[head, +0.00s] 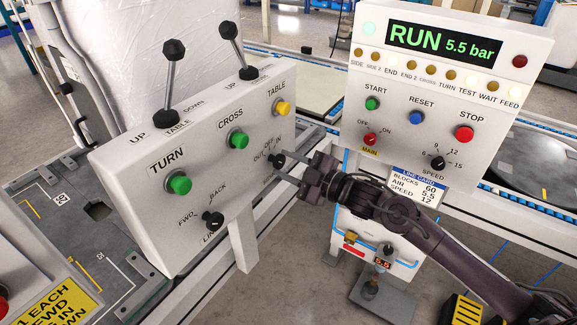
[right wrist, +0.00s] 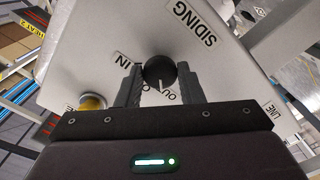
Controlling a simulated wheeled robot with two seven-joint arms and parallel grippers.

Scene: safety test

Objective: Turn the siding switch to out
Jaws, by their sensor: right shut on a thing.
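The siding switch (head: 278,160) is a small black knob on the right side of the grey sloped control box, with labels for out, off and in around it. In the right wrist view the black knob (right wrist: 160,70) sits between my two fingers, beside the SIDING label (right wrist: 192,24). My right gripper (head: 291,171) reaches in from the right and is shut on the knob. My left gripper is not in view.
The box also carries green TURN (head: 179,184) and CROSS (head: 238,140) buttons, a yellow TABLE button (head: 282,108), a LINE knob (head: 213,219) and two black-knobbed levers (head: 170,75). A control panel (head: 360,92) reading RUN 5.5 bar stands to the right, behind my right arm.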

